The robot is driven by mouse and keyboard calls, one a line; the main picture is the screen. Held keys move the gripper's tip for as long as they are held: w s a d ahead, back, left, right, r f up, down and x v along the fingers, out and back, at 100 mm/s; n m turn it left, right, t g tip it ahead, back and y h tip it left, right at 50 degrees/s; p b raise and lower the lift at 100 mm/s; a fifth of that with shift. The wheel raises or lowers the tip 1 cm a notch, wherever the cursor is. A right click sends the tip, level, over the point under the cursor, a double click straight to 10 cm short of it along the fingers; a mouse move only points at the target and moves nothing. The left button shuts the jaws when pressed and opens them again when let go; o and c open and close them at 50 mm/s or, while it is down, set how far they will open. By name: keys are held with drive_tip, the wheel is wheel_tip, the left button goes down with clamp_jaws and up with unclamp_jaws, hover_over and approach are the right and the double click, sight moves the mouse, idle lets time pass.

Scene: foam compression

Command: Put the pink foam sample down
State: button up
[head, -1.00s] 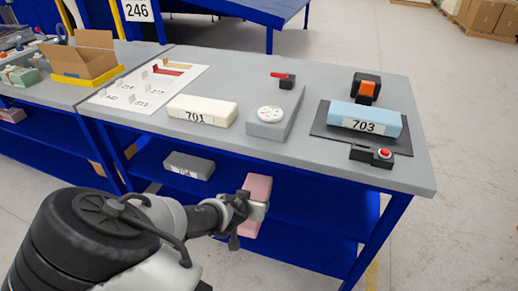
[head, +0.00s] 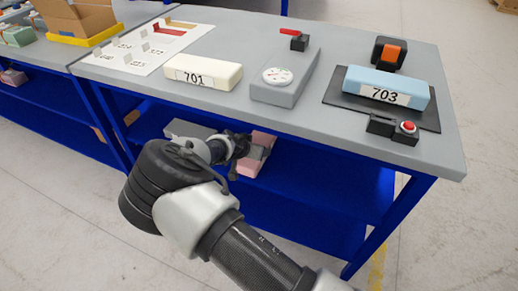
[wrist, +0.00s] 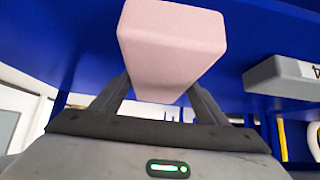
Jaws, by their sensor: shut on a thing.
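The pink foam sample (head: 263,138) is in my gripper (head: 254,153), just below the front edge of the tabletop, at the lower blue shelf (head: 310,197). In the wrist view the pink block (wrist: 172,45) sits between the two dark fingers (wrist: 158,103), which are shut on its sides. Blue shelf surface shows behind it. I cannot tell whether the block touches the shelf. The gripper covers the middle of the block in the head view.
A grey sample (head: 190,130) lies on the shelf left of my gripper; it shows in the wrist view (wrist: 285,78) at right. Shelf to the right is clear.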

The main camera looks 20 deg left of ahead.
sight(259, 141)
drive_tip(key=w, duration=0.3)
drive_tip(key=shift+w+d, duration=0.1)
drive_tip(key=shift+w, duration=0.3)
drive_tip(key=shift+w+f+b, duration=0.25)
drive_tip(key=shift+w+b, duration=0.05)
drive_tip(key=shift+b, duration=0.1)
wheel_tip(259, 141, down, 3)
drive_tip(key=shift+f+b, duration=0.1)
drive_tip(key=shift+b, duration=0.4)
drive_tip(key=o, duration=1.1)
drive_tip(key=p+v, duration=0.3)
drive_tip(key=v, duration=0.9)
